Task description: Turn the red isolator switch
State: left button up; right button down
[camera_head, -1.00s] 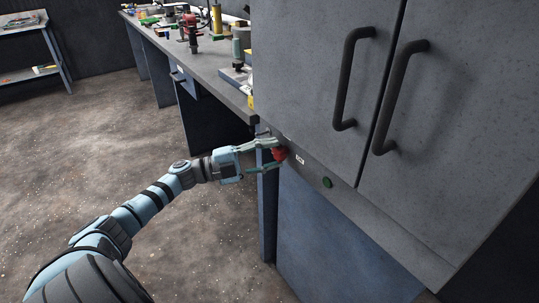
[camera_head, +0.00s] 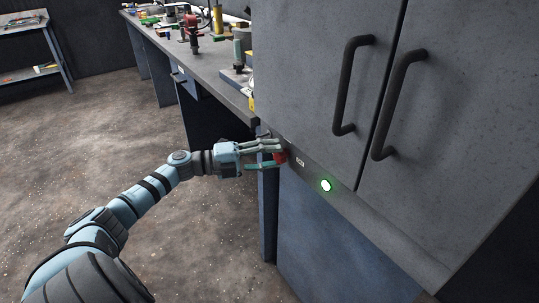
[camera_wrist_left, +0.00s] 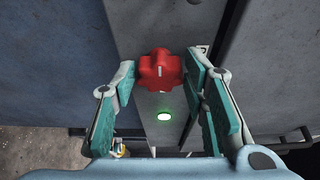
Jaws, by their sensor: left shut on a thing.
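The red isolator switch (camera_head: 282,158) is a lobed knob on the grey panel strip below the cabinet doors. It also shows in the left wrist view (camera_wrist_left: 160,70), with a short pale mark on its face. My left gripper (camera_head: 276,156) reaches it from the left and is shut on it, one finger on each side. In the head view the fingers hide part of the knob. The lamp also shows in the wrist view (camera_wrist_left: 164,116). My right gripper is not in view.
The grey cabinet doors (camera_head: 322,70) with two dark handles rise just above the strip. A workbench (camera_head: 205,67) with tools runs back to the left. A shelf (camera_head: 30,72) stands at the far left. Open floor lies left of my arm.

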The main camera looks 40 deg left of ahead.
pick_arm(q)
jog(key=o, duration=1.1)
jog(key=v, duration=1.2)
